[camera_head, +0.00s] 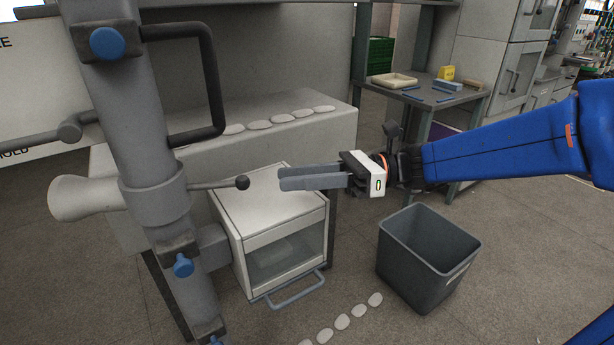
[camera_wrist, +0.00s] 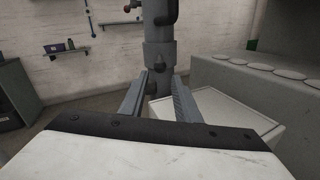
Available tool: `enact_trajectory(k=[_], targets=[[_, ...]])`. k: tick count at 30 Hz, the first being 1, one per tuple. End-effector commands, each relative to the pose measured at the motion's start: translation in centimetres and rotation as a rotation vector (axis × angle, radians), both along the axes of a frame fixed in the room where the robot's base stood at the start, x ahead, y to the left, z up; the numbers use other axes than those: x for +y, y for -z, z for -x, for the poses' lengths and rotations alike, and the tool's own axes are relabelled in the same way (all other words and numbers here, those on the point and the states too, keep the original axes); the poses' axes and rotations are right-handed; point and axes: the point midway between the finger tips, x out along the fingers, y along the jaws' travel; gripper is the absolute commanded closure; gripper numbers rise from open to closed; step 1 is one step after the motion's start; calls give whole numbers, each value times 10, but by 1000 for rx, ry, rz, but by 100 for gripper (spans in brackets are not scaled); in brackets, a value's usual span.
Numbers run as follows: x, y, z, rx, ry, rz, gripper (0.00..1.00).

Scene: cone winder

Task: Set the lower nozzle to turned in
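The lower nozzle (camera_head: 85,198) is a pale, flared horn on a collar (camera_head: 158,200) around a grey column, and it points left. From the collar's other side a thin lever with a dark ball knob (camera_head: 242,182) sticks out to the right. My gripper (camera_head: 281,180) is just right of the knob, pointing left at it, apart from it and empty. Its two fingers are spread. In the wrist view my gripper (camera_wrist: 160,76) faces the column (camera_wrist: 160,55), which shows between the fingers. The nozzle and lever cannot be made out clearly there.
A white cabinet (camera_head: 270,205) with a glass front stands below my gripper. A black handle (camera_head: 212,85) and a blue knob (camera_head: 107,43) are higher on the column. A grey ledge (camera_head: 330,125) with pale stones is behind. A dark bin (camera_head: 400,262) stands on the floor at right.

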Motion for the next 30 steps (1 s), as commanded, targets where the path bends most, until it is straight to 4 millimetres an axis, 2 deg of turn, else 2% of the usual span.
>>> enact_trajectory(k=[6,18,22,26,30], targets=[[-15,0,-3,0,1,0,70],[-18,0,-3,0,0,0,70],[-18,0,-4,-23,-2,-3,100],[-14,-3,-11,-143,-19,-19,100],[-8,-6,-22,-384,-51,-56,100]])
